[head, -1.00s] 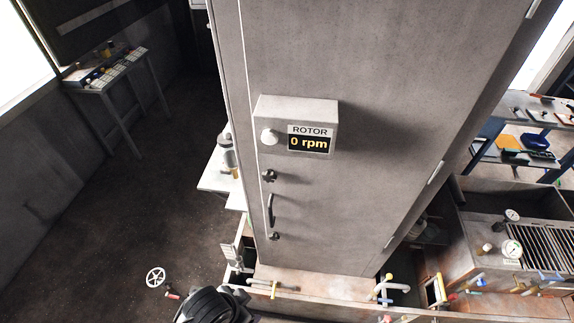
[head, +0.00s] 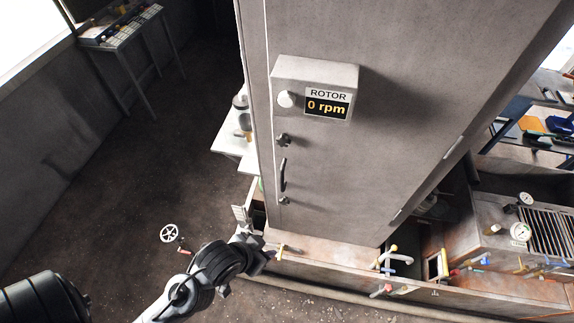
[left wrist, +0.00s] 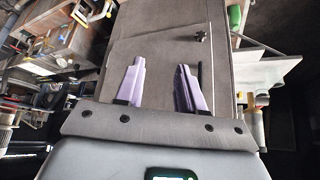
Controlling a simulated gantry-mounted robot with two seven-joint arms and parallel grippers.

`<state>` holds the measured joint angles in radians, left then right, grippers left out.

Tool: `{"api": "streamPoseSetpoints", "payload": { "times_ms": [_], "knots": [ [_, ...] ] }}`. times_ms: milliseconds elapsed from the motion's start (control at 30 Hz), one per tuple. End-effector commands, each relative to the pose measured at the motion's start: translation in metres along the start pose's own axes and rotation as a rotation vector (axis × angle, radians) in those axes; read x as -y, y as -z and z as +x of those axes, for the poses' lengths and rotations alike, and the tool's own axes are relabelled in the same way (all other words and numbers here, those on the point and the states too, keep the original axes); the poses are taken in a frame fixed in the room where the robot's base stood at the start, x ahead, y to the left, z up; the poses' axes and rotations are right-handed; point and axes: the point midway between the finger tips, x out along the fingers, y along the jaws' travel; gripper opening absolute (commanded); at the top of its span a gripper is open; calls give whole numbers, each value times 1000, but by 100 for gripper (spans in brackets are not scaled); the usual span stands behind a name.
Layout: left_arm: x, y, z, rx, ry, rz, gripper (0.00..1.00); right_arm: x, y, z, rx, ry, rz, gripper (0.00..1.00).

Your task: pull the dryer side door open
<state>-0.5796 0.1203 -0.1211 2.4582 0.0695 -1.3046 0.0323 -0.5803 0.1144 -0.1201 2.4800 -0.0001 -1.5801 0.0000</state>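The dryer side door (head: 390,120) is a tall grey metal panel and looks closed. Its dark vertical handle (head: 283,175) sits near the left edge, between an upper knob (head: 283,140) and a lower knob (head: 284,200). My left gripper (head: 264,249) is below and slightly left of the handle, apart from it. In the left wrist view its two purple fingers (left wrist: 161,64) are spread with nothing between them, facing the door. A dark bar that looks like the handle (left wrist: 199,74) shows just right of the right finger. My right gripper is not in view.
A rotor box (head: 315,88) reading 0 rpm juts from the door above the handle. A ledge with pipes and valves (head: 392,262) runs below the door. Open floor (head: 110,200) lies to the left.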

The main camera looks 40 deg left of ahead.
Motion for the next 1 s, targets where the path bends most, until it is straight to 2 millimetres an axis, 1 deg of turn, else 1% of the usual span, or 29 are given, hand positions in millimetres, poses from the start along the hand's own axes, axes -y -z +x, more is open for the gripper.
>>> {"api": "streamPoseSetpoints", "payload": {
  "times_ms": [67,167,200,267,300,400,500,600,700,833,1000],
  "knots": [
    [8,18,11,-123,16,-57,38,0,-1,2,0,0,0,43],
    [26,40,33,-320,56,-130,38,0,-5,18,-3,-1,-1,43],
    [36,48,43,-405,79,-156,38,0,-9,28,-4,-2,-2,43],
    [52,58,59,-534,118,-185,38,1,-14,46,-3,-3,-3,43],
    [63,62,68,-622,148,-200,38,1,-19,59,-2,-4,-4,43],
    [91,69,90,-818,224,-214,38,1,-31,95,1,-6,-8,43],
    [109,70,106,-931,278,-205,38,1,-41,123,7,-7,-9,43],
    [118,67,123,-966,307,-191,38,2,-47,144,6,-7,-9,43],
    [120,66,136,-975,312,-176,38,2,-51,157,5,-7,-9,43],
    [121,69,141,-991,310,-167,38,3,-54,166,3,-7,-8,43],
    [123,78,145,-1000,309,-165,38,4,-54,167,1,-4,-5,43]
  ]
}}
